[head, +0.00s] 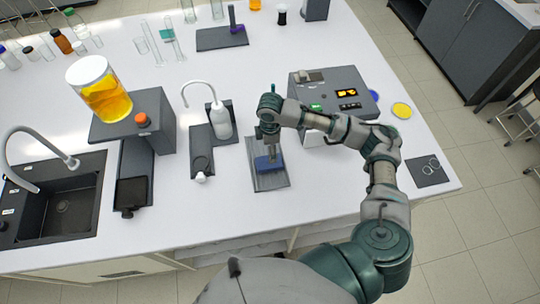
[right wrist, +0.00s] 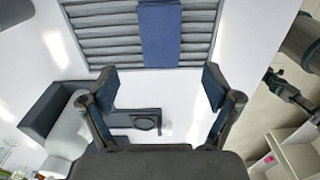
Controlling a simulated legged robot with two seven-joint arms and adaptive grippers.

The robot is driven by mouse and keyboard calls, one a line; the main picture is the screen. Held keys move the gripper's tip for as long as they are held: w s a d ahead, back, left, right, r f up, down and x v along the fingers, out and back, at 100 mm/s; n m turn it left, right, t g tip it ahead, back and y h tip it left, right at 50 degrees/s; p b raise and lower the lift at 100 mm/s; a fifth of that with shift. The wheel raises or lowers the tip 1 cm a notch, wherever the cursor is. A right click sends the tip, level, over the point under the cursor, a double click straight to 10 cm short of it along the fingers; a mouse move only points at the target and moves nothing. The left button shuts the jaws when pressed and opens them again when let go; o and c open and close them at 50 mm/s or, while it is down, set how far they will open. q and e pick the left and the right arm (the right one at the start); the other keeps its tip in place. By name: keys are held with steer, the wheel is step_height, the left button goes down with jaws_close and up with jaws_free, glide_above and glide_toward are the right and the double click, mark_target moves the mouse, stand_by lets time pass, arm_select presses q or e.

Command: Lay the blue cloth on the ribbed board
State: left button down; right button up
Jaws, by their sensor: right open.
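The blue cloth (head: 264,164) lies on the grey ribbed board (head: 271,183) near the front of the white bench. In the right wrist view the cloth (right wrist: 158,36) is a narrow flat strip across the ribs of the board (right wrist: 103,38), reaching its near edge. My right gripper (head: 270,148) is over the board in the head view and hides part of it. In the right wrist view the right gripper (right wrist: 160,82) is open, with nothing between its fingers and the cloth beyond the fingertips. My left gripper is not in view.
A white wash bottle (head: 219,119) on a dark stand is left of the board. A grey instrument (head: 330,92) with lit displays stands behind right. A jar of yellow liquid (head: 100,88) on a block and a sink (head: 62,205) are further left. Bench front right is mostly clear.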

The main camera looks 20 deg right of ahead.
steer(key=shift+a+r, duration=0.15)
steer(key=shift+r, duration=0.55)
steer(key=shift+a+r, duration=0.1)
steer(key=shift+r, duration=0.6)
steer(key=shift+d, duration=0.2)
steer(key=shift+f, duration=0.1)
